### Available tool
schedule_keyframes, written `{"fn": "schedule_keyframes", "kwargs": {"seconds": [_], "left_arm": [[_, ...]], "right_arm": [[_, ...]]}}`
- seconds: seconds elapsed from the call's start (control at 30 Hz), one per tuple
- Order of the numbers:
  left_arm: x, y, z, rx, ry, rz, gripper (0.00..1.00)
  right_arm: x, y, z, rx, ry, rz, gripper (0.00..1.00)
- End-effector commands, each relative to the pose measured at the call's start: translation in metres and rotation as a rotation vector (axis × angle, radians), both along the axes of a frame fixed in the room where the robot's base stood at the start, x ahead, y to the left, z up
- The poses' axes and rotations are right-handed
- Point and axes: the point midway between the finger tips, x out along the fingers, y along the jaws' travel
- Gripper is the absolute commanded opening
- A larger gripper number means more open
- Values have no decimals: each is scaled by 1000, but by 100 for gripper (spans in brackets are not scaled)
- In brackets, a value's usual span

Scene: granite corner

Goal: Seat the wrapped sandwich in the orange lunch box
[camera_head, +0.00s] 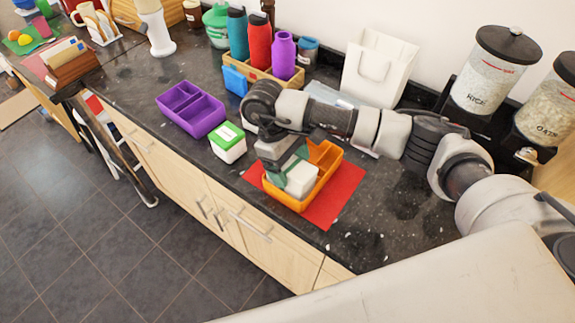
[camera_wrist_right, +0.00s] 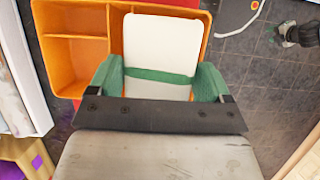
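The orange lunch box (camera_head: 325,160) lies on a red mat (camera_head: 345,190) on the dark counter. It also shows in the right wrist view (camera_wrist_right: 75,62), with smaller compartments on the left. The wrapped sandwich (camera_head: 302,180) is a white block with a green band; it also shows in the right wrist view (camera_wrist_right: 160,40). My right gripper (camera_wrist_right: 158,82) has its green fingers against both sides of the sandwich, at the larger compartment. I cannot tell whether the sandwich touches the floor of the box. What seems my left gripper (camera_wrist_right: 288,33) is small, above the floor tiles.
Behind are a crate of bottles (camera_head: 262,73), a white paper bag (camera_head: 378,68) and a rice dispenser (camera_head: 490,75). The counter's front edge is close.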

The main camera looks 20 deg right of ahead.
Motion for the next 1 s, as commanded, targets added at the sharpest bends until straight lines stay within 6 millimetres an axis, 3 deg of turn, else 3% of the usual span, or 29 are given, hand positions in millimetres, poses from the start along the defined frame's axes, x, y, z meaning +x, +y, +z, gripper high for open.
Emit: {"fn": "schedule_keyframes", "kwargs": {"seconds": [0.03, 0.13, 0.33, 0.53, 1.0], "left_arm": [[4, 1, 1, 1, -6, 0, 43], [12, -2, 1, -3, -20, 1, 43], [17, -16, 2, -22, -29, 5, 43], [14, -14, -3, -19, -24, 5, 43], [9, -9, -24, -13, -16, 3, 43]], "right_arm": [[0, 0, 1, 0, 0, -1, 85], [0, 0, 1, 0, 0, -1, 100], [0, 0, 2, 1, 0, 0, 100], [4, 3, 10, 2, -4, 0, 100], [30, 23, 89, 0, -6, -1, 100]]}}
